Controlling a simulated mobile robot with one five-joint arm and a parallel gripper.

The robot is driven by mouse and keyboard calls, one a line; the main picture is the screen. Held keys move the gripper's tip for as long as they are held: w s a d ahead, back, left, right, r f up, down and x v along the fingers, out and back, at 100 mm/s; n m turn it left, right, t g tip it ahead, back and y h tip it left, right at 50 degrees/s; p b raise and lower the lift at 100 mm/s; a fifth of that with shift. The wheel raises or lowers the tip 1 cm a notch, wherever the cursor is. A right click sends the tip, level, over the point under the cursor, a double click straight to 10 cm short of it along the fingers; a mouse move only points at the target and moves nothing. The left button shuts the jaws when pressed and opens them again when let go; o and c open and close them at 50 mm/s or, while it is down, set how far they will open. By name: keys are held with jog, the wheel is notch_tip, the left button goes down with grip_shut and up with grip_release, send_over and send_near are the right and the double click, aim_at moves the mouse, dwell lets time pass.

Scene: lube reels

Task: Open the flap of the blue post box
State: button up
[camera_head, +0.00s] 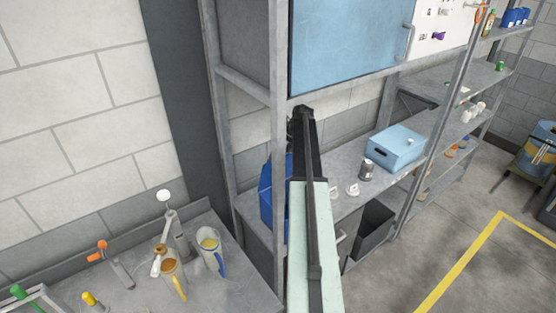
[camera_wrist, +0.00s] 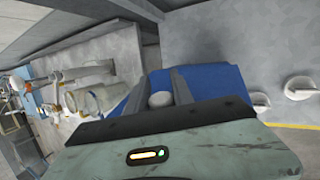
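The blue post box (camera_head: 268,196) stands on the grey bench shelf, partly hidden behind my arm in the head view. In the wrist view the blue box (camera_wrist: 222,84) lies beyond my fingers. My gripper (camera_wrist: 160,86) is over the box with its two grey fingers apart. A rounded pale grey knob (camera_wrist: 161,99) shows between the fingers; I cannot tell whether they touch it. The flap's edge cannot be made out. In the head view my gripper (camera_head: 298,122) is small and dark, and its fingers are not clear.
A metal post (camera_head: 279,110) rises close to my arm. A blue cabinet door (camera_head: 345,45) hangs above. A light blue bin (camera_head: 396,147), a dark can (camera_head: 366,169) and white fittings (camera_head: 352,189) are to the right. Jugs (camera_head: 209,250) stand on the left bench.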

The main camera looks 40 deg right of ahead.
jog(key=shift+o, duration=1.3)
jog(key=shift+w+a, duration=0.1)
jog(key=p+v, duration=0.5)
jog(key=v, duration=0.1)
jog(key=shift+w, duration=0.15)
jog(key=s+d+f, duration=0.1)
jog(key=s+d, duration=0.7)
jog(key=d, duration=0.1)
jog(key=shift+b, duration=0.3)
